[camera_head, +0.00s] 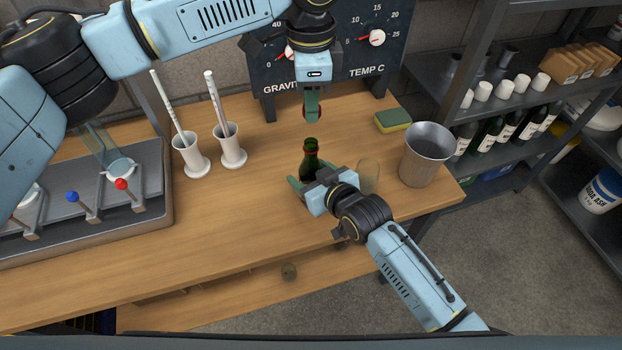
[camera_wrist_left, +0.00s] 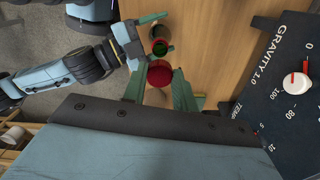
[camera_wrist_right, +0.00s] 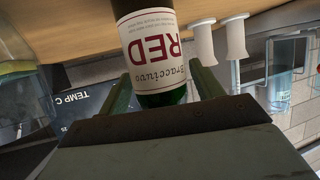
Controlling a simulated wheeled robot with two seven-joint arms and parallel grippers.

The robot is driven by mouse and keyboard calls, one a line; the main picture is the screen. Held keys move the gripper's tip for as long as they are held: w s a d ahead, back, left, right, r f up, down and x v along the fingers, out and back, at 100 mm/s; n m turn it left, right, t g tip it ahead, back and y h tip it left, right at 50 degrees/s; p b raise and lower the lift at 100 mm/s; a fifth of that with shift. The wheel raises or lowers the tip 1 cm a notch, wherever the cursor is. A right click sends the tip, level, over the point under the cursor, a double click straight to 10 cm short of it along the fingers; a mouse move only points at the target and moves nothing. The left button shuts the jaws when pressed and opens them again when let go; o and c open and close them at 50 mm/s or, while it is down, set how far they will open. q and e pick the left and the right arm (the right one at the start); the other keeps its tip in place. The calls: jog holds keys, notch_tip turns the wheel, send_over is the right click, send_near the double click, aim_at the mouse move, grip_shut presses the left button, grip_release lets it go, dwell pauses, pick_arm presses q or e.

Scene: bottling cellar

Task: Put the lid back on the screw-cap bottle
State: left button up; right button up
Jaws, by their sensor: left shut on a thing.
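My left gripper (camera_head: 312,112) points down above the bottle, shut on a red lid (camera_wrist_left: 160,73). In the head view only a sliver of the lid shows at the fingertips. The dark green screw-cap bottle (camera_head: 311,158) stands upright on the bench, its neck bare, below the lid and apart from it. Its label reading RED shows in the right wrist view (camera_wrist_right: 150,45). My right gripper (camera_head: 302,186) is low at the bottle, fingers spread on either side of it with what looks like a gap; the head view hides part of this.
A clear glass (camera_head: 369,177) stands close right of the bottle, partly behind my right wrist. A metal beaker (camera_head: 427,155) and a sponge (camera_head: 393,120) are further right. Two white holders (camera_head: 230,150) with rods stand left. A gauge panel (camera_head: 350,60) is behind.

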jog(key=c, duration=1.2)
pick_arm(q)
jog(key=shift+f, duration=2.5)
jog(key=shift+f, duration=0.85)
jog(key=shift+f, duration=0.6)
